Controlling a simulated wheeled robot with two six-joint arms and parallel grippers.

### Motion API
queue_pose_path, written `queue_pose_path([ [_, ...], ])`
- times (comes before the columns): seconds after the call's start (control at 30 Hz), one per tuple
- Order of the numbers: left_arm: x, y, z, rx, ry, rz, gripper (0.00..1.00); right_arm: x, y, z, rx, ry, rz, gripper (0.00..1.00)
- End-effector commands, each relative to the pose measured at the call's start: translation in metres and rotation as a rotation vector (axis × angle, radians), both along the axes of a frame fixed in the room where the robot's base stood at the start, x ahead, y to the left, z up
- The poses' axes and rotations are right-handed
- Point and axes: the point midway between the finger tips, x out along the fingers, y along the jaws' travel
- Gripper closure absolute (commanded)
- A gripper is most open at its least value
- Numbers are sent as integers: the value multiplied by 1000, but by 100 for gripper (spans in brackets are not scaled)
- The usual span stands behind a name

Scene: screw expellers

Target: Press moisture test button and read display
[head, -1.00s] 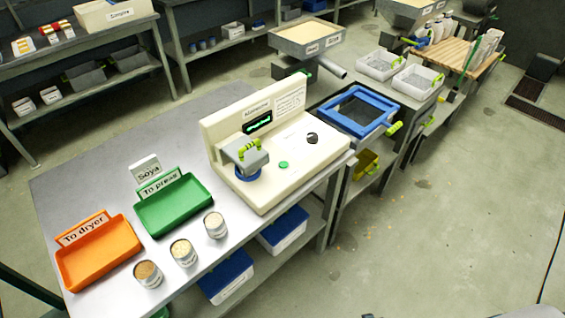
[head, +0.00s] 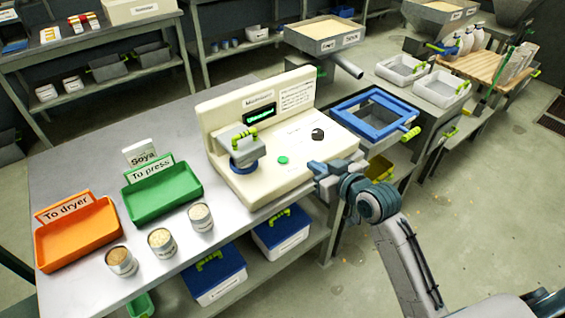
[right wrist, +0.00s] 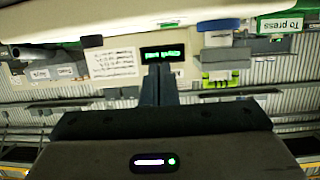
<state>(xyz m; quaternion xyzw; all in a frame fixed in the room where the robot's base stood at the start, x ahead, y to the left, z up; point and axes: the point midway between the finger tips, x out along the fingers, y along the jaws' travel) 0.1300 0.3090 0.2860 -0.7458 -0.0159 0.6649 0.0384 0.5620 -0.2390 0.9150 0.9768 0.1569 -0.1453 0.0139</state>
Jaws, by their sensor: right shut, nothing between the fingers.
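The cream moisture meter (head: 230,110) stands on the grey table. Its green button (head: 283,160) sits on the flat top, beside a black knob (head: 318,134). Its dark display (head: 259,113) shows green text too small to read; it also shows in the right wrist view (right wrist: 162,54). A grey lidded cell with a yellow-green handle (head: 244,134) is on the meter's left. My right gripper (head: 316,166) is at the meter's front right edge, right of the green button and apart from it. Its fingers (right wrist: 159,84) are shut and empty. My left gripper is out of view.
An orange "To dryer" tray (head: 77,262), a green "To press" tray (head: 148,214) and three sample cups (head: 161,242) stand left of the meter. A blue-framed sieve (head: 350,102) is to its right. Blue-lidded boxes (head: 212,280) sit on the shelf below.

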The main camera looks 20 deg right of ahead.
Motion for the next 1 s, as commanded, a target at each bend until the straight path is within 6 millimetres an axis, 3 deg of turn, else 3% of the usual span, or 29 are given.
queue_pose_path([
  [0.1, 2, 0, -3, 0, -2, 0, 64, -6, 7, 21, -1, -41, 25, 100],
  [0.2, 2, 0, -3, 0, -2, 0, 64, -8, 9, 27, -1, -50, 33, 100],
  [0.57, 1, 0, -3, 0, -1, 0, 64, -6, 9, 27, 0, -51, 32, 100],
  [0.77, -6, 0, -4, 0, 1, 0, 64, 15, 17, 23, 4, -51, 31, 100],
  [1.0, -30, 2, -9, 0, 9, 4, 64, 62, 35, 11, 4, -50, 32, 100],
])
